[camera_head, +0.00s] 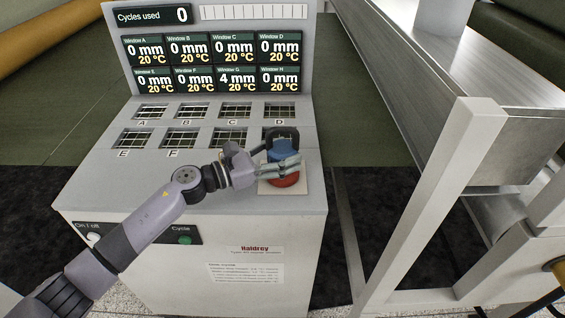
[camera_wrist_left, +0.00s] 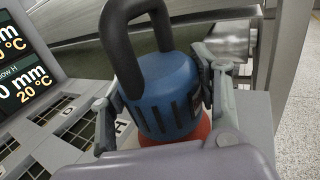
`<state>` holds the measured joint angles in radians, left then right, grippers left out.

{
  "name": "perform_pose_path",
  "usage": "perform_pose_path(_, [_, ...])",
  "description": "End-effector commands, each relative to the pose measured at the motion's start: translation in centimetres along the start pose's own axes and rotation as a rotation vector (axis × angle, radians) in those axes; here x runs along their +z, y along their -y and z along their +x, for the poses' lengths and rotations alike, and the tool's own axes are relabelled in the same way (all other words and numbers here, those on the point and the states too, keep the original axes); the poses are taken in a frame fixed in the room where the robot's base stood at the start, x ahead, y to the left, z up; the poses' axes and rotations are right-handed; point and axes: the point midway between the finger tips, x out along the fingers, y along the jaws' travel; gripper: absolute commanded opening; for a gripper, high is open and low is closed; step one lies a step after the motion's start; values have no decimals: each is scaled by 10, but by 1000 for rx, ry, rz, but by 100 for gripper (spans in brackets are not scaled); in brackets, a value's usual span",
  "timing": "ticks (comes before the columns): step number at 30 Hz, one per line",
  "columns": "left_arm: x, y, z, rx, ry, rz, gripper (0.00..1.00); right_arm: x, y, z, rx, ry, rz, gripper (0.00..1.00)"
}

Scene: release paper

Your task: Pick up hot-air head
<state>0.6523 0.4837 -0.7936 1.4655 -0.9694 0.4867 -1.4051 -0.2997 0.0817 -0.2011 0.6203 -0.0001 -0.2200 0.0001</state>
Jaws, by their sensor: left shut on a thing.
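The hot-air head (camera_head: 283,151) is a blue cylinder with dark vent slots, a black loop handle and a red base. It sits upright at the right front of the grey console top, over a pale square pad (camera_head: 296,188). My left gripper (camera_head: 281,168) reaches in from the left and is shut around the blue body. In the left wrist view the hot-air head (camera_wrist_left: 165,95) fills the middle, with a finger of my left gripper (camera_wrist_left: 163,112) on each side. Its underside is mostly hidden there. My right gripper is not in view.
The console (camera_head: 190,215) has lettered grated windows, A to D behind and E, F in front; others are partly hidden. A display panel (camera_head: 213,50) stands at its back, with window G reading 4 mm. A metal frame (camera_head: 440,200) stands close on the right.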

Motion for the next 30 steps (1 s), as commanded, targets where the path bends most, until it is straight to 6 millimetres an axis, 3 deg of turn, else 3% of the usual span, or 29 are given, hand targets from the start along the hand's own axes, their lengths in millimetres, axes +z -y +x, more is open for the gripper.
perform_pose_path(7, [0,0,0,0,-1,1,0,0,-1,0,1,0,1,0])
perform_pose_path(20, [11,-1,1,0,7,6,0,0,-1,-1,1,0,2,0])
perform_pose_path(26, [33,-2,0,0,8,9,0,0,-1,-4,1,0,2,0])
perform_pose_path(30, [62,-3,0,1,8,11,0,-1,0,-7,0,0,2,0])
